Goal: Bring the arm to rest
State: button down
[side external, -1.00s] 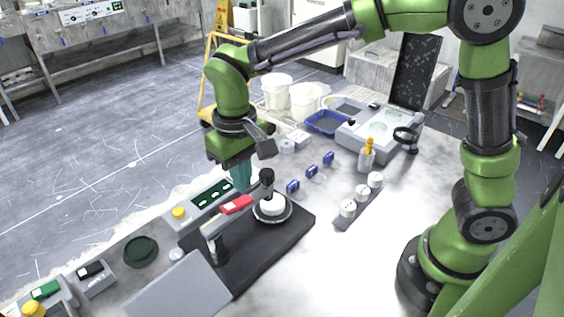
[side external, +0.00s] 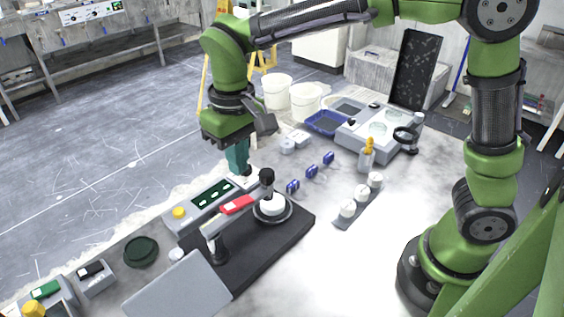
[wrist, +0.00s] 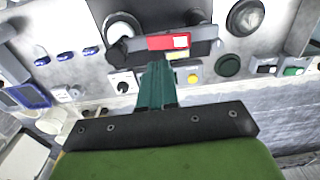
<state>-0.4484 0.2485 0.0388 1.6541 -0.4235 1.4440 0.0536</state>
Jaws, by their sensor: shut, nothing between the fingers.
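My gripper (side external: 243,172) is at the end of the green arm in the side external view, with teal fingers pointing down. It hangs above the back edge of the bench, just behind the grey control panel (side external: 214,202). In the wrist view, the teal fingers of my gripper (wrist: 157,68) are together with nothing held between them. The polishing fixture with a red block (side external: 237,204) on its arm and a white round piece (side external: 272,206) stands in front of my gripper, apart from it.
A black mat (side external: 262,252) lies under the fixture. Several blue clips (side external: 311,171), a strip with white pucks (side external: 361,193), a blue tray (side external: 327,122) and a grey polishing machine (side external: 378,134) stand to the right. White buckets (side external: 306,101) are behind. Bare bench lies at front right.

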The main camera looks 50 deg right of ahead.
jog(key=s+d+r+m+t+y, duration=0.1)
jog(key=s+d+r+m+t, duration=0.1)
jog(key=s+d, duration=0.4)
jog(key=s+d+r+m+t, duration=0.2)
jog(key=s+d+t, duration=0.3)
jog(key=d, duration=0.4)
jog(key=shift+s+d+y, duration=0.4)
jog(key=shift+s, duration=0.45)
